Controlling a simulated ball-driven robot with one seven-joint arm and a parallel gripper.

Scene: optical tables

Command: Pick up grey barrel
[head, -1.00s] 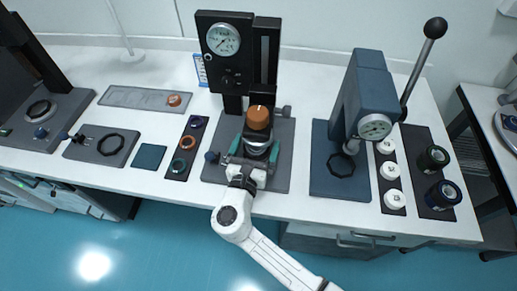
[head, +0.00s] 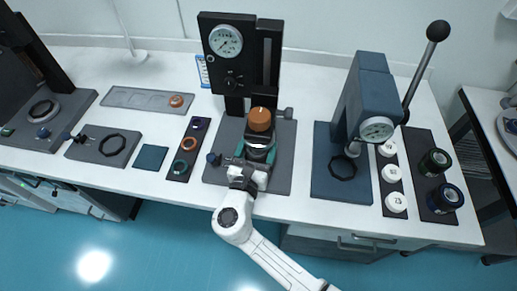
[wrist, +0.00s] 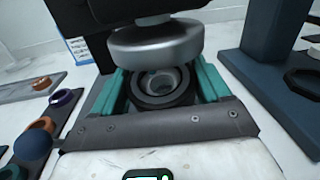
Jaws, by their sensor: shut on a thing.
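The grey barrel (wrist: 162,82) stands at the middle of a dark press base, a round part with a dark rim and a hollow, light grey inside in the wrist view. My gripper (wrist: 165,88) has its two green fingers shut on it, one on each side. In the head view my gripper (head: 257,155) reaches in from the front over the base, and the barrel is mostly hidden there. A silver press disc (wrist: 155,42) hangs close above the barrel, below an orange-brown cap (head: 260,119).
The press column with a dial gauge (head: 226,41) stands right behind. A blue lever press (head: 368,100) is to the right, beside white and dark round parts. A strip with coloured rings (head: 188,148) lies left, with a dark blue knob (head: 213,158) at the base's left edge.

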